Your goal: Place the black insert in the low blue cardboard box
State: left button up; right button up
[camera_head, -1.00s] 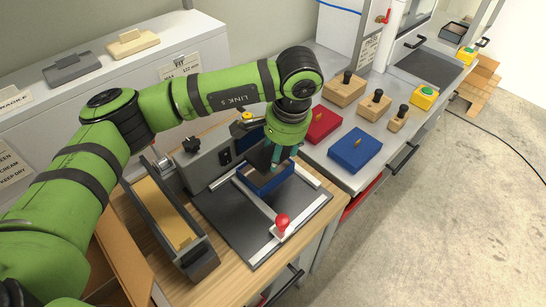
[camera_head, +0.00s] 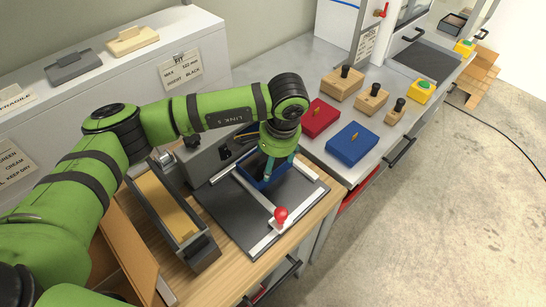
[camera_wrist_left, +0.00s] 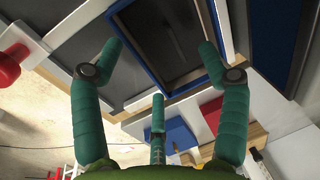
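The low blue cardboard box (camera_head: 250,176) stands on the dark plate of the fixture, between white guide strips. The wrist view shows its blue rim (camera_wrist_left: 184,88) around a dark panel (camera_wrist_left: 165,35), which looks like the black insert lying inside; how deep it sits is unclear. My left gripper (camera_head: 272,174) points down at the box, its fingers at the near side. In the wrist view the left gripper's fingers (camera_wrist_left: 160,50) are spread apart with nothing clearly held between them. They partly hide the box in the head view. My right gripper is not in view.
A red-knobbed clamp (camera_head: 281,214) stands on the fixture's front. A long tray (camera_head: 165,208) is to the left. Grey (camera_head: 72,65) and cream (camera_head: 131,40) inserts lie on the shelf. Red (camera_head: 320,118) and blue (camera_head: 352,144) blocks sit on the right bench.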

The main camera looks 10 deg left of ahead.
pick_arm(q)
jog(key=shift+r, duration=0.1)
notch_tip(320, 180, up, 12)
jog(key=s+d+b, duration=0.1)
jog(key=b, duration=0.1)
jog(key=shift+d+b, duration=0.35)
